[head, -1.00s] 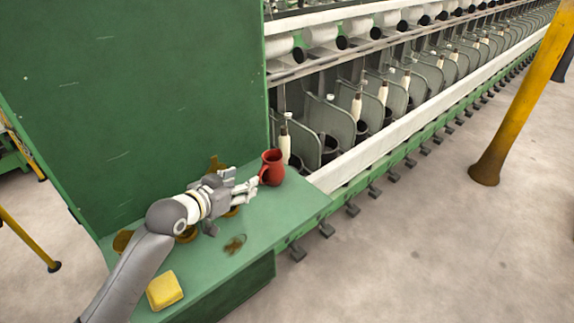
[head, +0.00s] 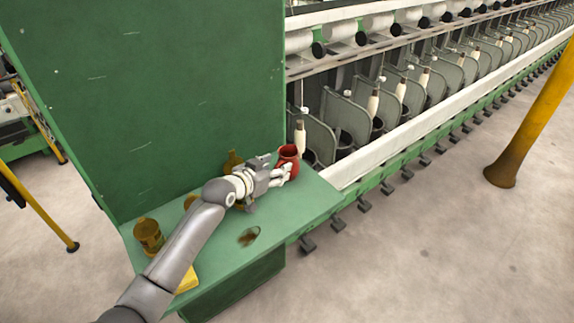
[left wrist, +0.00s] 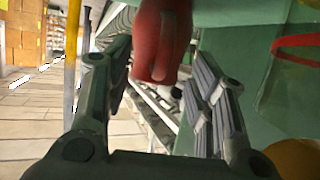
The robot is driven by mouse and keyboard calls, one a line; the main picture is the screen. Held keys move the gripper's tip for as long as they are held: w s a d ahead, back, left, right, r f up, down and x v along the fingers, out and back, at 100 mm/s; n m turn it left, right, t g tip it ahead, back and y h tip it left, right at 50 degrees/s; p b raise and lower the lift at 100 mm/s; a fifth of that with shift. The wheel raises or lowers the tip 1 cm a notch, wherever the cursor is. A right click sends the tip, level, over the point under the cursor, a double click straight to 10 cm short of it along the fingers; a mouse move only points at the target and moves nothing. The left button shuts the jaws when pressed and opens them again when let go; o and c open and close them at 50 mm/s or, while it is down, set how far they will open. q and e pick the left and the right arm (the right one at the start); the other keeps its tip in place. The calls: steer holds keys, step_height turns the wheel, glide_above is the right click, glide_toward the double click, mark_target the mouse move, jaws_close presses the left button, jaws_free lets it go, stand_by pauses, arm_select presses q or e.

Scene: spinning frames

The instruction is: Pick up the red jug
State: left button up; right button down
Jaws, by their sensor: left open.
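The red jug (head: 289,159) stands upright on the green ledge (head: 222,262), near its far right end beside the spinning machine. My left gripper (head: 284,172) reaches in from the left, with its fingers at the near left side of the jug and partly covering it. In the left wrist view the jug (left wrist: 161,40) shows between the two open fingers (left wrist: 160,85), toward the top. The fingers are spread apart, and I cannot tell whether either touches it. My right gripper is not in view.
A brown tin (head: 149,236) and a brown bottle (head: 233,161) stand on the ledge near my left arm. A yellow block (head: 188,279) is partly behind my arm. A dark stain (head: 249,236) marks the ledge. A tall green panel (head: 150,90) rises behind.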

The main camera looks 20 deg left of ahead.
arm_select(q)
steer(key=shift+x, duration=0.8)
steer(key=shift+s, duration=0.1)
steer(key=shift+c, duration=0.4)
jaws_close()
steer(key=shift+r, duration=0.1)
